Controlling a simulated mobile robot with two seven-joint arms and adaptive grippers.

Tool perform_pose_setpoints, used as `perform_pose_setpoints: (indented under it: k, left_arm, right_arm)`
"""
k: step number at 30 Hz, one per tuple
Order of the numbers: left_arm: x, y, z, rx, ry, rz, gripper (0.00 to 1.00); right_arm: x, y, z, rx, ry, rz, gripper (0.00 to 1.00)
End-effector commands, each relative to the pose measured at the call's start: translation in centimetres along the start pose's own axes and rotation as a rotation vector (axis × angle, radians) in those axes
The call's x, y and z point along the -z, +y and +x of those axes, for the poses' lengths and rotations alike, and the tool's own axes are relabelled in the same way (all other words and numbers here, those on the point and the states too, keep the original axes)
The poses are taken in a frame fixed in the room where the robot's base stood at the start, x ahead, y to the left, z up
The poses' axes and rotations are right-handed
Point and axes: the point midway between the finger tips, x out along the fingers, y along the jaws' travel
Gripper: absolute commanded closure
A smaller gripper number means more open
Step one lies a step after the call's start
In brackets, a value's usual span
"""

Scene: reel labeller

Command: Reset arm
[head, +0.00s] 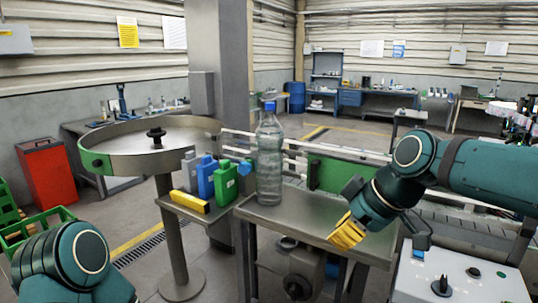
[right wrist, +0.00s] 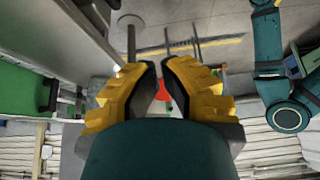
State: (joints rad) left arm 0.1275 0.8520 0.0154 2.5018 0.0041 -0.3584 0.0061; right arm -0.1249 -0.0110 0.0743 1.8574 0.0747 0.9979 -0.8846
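My right arm comes in from the right in the head view. Its yellow-fingered gripper (head: 346,232) points down over the right part of the steel table (head: 305,222), to the right of the bottle and apart from it. In the right wrist view the two fingers (right wrist: 160,68) stand apart with a gap and nothing between them. My left arm (head: 72,262) shows only as links at the lower left; its gripper is out of view. A clear bottle (head: 269,160) with a blue cap stands upright on the table.
A round steel turntable (head: 152,144) stands at the left. Blue and green containers (head: 215,178) and a yellow block (head: 189,201) are on a side shelf. A green panel (head: 342,177) is behind the gripper. A white control box (head: 455,272) is at lower right.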

Motion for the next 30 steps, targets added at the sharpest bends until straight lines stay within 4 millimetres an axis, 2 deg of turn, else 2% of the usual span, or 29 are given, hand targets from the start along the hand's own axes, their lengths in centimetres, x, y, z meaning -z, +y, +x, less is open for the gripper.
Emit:
perform_pose_setpoints:
  k: [1,5,10,14,15,18,21,24,27,30]
  left_arm:
    - [0.0,0.0,0.0,0.0,0.001,0.0,0.53]
    - [0.1,0.0,0.0,0.0,0.001,0.0,0.53]
    - [0.1,0.0,0.0,0.0,0.002,0.0,0.53]
    - [0.0,0.0,0.0,0.0,0.001,0.0,0.53]
    - [0.0,0.0,0.0,0.0,0.001,0.0,0.53]
    - [0.0,0.0,0.0,0.0,0.001,0.0,0.53]
    - [0.0,0.0,0.0,0.0,0.001,0.0,0.53]
    - [0.0,0.0,0.0,0.0,0.001,0.0,0.53]
    - [0.0,0.0,0.0,0.0,0.001,0.0,0.53]
    - [0.0,0.0,0.0,0.0,0.001,0.0,0.53]
  right_arm:
    - [-1.0,0.5,3.0,0.015,-0.023,0.052,1.0]
    - [-2.8,1.5,8.7,0.013,-0.044,0.181,1.0]
    - [-6.9,1.6,17.3,0.008,-0.081,0.386,1.0]
    - [-11.9,0.1,24.6,0.0,-0.117,0.58,1.0]
    - [-13.6,-0.7,26.6,-0.005,-0.128,0.644,1.0]
    - [-17.9,-3.4,31.1,-0.016,-0.154,0.8,1.0]
    - [-21.8,-6.5,34.3,-0.027,-0.174,0.943,1.0]
    - [-24.5,-9.1,36.0,-0.04,-0.185,1.054,1.0]
    - [-26.2,-10.9,36.8,-0.049,-0.189,1.125,1.0]
    - [-26.9,-11.8,37.1,-0.055,-0.189,1.162,1.0]
